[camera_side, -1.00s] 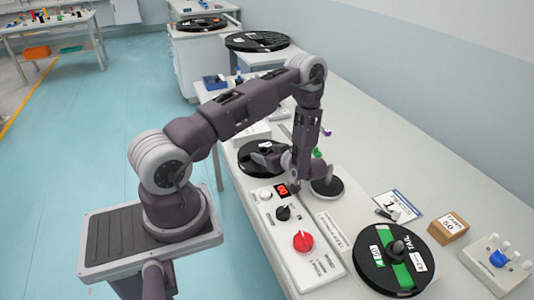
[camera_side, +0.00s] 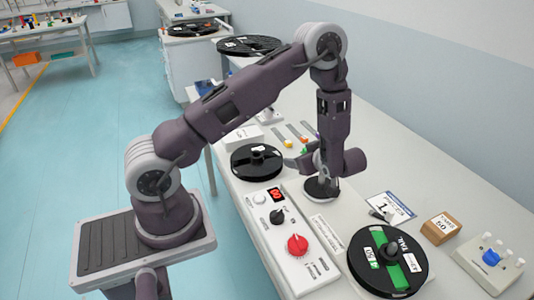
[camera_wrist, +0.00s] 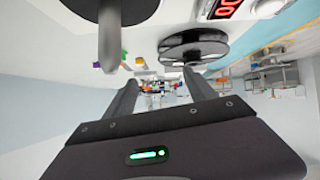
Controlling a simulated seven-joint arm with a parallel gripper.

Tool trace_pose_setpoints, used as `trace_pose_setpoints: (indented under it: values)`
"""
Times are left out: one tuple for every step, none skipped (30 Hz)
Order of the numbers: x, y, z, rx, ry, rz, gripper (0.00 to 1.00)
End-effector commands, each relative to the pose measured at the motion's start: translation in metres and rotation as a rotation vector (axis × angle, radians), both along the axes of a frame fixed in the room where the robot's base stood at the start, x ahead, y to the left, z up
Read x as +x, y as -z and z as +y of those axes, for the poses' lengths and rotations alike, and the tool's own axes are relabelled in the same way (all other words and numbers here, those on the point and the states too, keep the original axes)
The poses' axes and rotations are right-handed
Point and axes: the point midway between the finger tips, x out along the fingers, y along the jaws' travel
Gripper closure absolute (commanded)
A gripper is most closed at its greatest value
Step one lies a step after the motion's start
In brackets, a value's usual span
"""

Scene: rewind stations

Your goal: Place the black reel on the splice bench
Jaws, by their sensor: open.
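A black reel (camera_side: 257,162) with a raised hub lies flat on the bench (camera_side: 455,195), left of my gripper. It also shows in the wrist view (camera_wrist: 193,50), ahead of the fingers and apart from them. My gripper (camera_side: 294,163) is open and empty, with its fingers pointing left toward this reel. In the wrist view the gap between the fingers (camera_wrist: 158,85) holds nothing. A second black reel (camera_side: 363,270) with green on it and a label reading TAIL lies at the near right. Which surface is the splice bench, I cannot tell.
A round black-based stand (camera_side: 320,190) is below my gripper; its post shows close in the wrist view (camera_wrist: 109,35). A control box (camera_side: 290,240) with a red knob stands in front. Other reels (camera_side: 248,45) lie at the back. A cardboard box (camera_side: 440,228) is right.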

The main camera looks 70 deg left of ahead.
Motion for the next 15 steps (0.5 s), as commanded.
trace_pose_setpoints:
  values:
    - [0.035,-0.028,-0.016,-0.096,0.105,-0.102,0.36]
    - [0.056,-0.046,-0.031,-0.161,0.190,-0.159,0.36]
    - [0.079,-0.074,-0.054,-0.246,0.315,-0.220,0.36]
    - [0.092,-0.097,-0.073,-0.301,0.415,-0.258,0.36]
    - [0.100,-0.122,-0.094,-0.352,0.518,-0.286,0.36]
    - [0.102,-0.156,-0.123,-0.410,0.666,-0.310,0.36]
    - [0.098,-0.181,-0.145,-0.444,0.777,-0.317,0.36]
    - [0.088,-0.204,-0.166,-0.471,0.891,-0.310,0.36]
    - [0.066,-0.232,-0.193,-0.494,1.041,-0.283,0.36]
    - [0.044,-0.249,-0.209,-0.501,1.149,-0.248,0.36]
    - [0.019,-0.262,-0.223,-0.500,1.250,-0.202,0.36]
    - [-0.018,-0.273,-0.236,-0.487,1.368,-0.126,0.36]
    - [-0.047,-0.277,-0.241,-0.472,1.442,-0.060,0.36]
    - [-0.076,-0.278,-0.242,-0.451,1.503,0.010,0.36]
    - [-0.112,-0.275,-0.240,-0.423,1.564,0.105,0.36]
